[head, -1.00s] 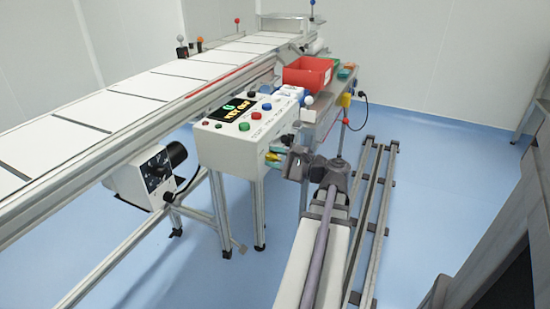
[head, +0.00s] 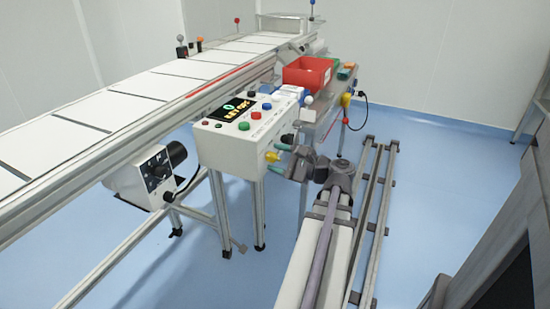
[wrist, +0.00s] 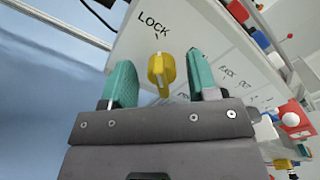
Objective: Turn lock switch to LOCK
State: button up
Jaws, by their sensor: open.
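The lock switch is a yellow knob (wrist: 160,74) on the white control box, below the printed word LOCK (wrist: 153,25). In the wrist view the knob stands between my gripper's two green fingers, with a visible gap on each side. My gripper (wrist: 160,62) is open and grips nothing. In the head view the yellow knob (head: 271,156) shows on the right end face of the control box (head: 225,150), with my gripper (head: 281,154) right at it. Whether the fingertips reach beyond the knob's base is hard to tell.
The box top carries a display (head: 239,109) and several coloured buttons. A red bin (head: 306,74) stands on a bench behind. The conveyor (head: 130,95) runs along the left. A motor unit (head: 150,170) hangs below it.

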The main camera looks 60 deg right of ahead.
jog(key=s+d, duration=0.1)
jog(key=s, duration=0.8)
jog(key=shift+s+d, duration=0.3)
jog(key=shift+d, duration=0.1)
